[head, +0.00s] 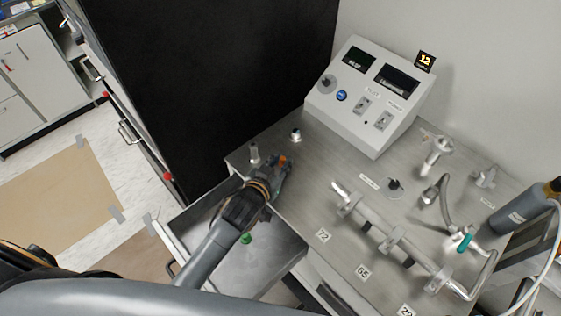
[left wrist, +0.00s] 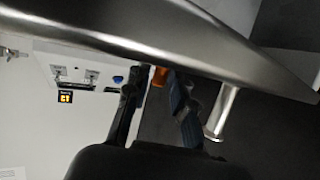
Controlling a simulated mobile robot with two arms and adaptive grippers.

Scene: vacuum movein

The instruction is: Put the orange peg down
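The orange peg (head: 283,160) shows as a small orange piece at the tips of my left gripper (head: 281,168), over the near left part of the metal worktop (head: 318,185). In the left wrist view the orange peg (left wrist: 159,76) sits between the two fingertips of the left gripper (left wrist: 156,82), which look closed on it. Most of the peg is hidden by the fingers. Whether its lower end touches the worktop cannot be told. My right gripper is not in view.
A grey post (head: 254,153) and a small dark-topped peg (head: 295,135) stand close by. An open drawer (head: 270,262) with a green item (head: 246,238) lies below my left arm. A control box (head: 370,95) stands behind; pipework (head: 390,243) is at the right.

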